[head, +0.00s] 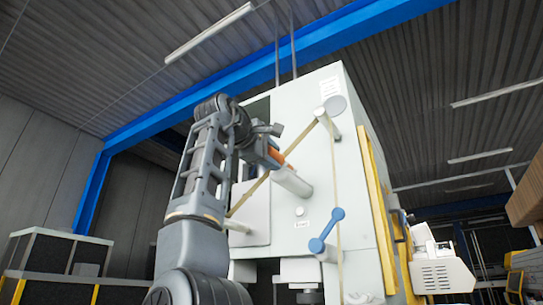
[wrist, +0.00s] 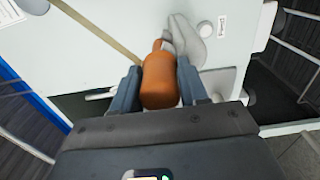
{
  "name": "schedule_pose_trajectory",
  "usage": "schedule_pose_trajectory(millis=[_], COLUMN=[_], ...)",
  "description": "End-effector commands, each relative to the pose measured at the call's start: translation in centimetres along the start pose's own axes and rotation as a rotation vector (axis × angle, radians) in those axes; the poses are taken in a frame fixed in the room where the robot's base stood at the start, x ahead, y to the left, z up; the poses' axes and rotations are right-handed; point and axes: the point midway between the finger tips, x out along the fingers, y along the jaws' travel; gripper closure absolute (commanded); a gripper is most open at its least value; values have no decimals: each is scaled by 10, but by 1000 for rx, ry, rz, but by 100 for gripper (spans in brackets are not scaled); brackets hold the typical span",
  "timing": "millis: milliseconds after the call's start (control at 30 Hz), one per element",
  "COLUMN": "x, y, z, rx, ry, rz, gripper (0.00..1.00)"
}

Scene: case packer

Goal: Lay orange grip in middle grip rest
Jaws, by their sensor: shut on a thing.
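My gripper (head: 272,145) is shut on the orange grip (head: 276,156) in front of the white machine face. In the wrist view, the orange grip (wrist: 158,80) sits between the two blue-grey fingers (wrist: 158,92), its narrow end pointing away from me. A pale post that looks like the middle grip rest (head: 291,181) sticks out just below and right of the orange grip in the head view. A pale grey shape (wrist: 188,42) lies just beyond the orange grip in the wrist view. I cannot tell whether the grip touches either.
A pale post with a round grey end (head: 335,104) is at the upper right. A blue double-ended handle (head: 326,230) is lower down on the machine (head: 300,105). Tan straps (head: 337,180) run across the face, one diagonally near my gripper. A yellow-edged frame (head: 375,205) is right.

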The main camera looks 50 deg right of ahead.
Motion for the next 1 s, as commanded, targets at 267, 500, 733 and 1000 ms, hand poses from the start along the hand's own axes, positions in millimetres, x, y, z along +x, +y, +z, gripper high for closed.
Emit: schedule_pose_trajectory(millis=[267, 500, 733, 1000], x=[0, 0, 0, 0], y=[5, 16, 26, 30], z=[0, 1, 1, 0], rx=[0, 0, 1, 0], ry=[0, -1, -1, 0], rz=[-1, 0, 0, 0], gripper=[100, 100, 100, 100])
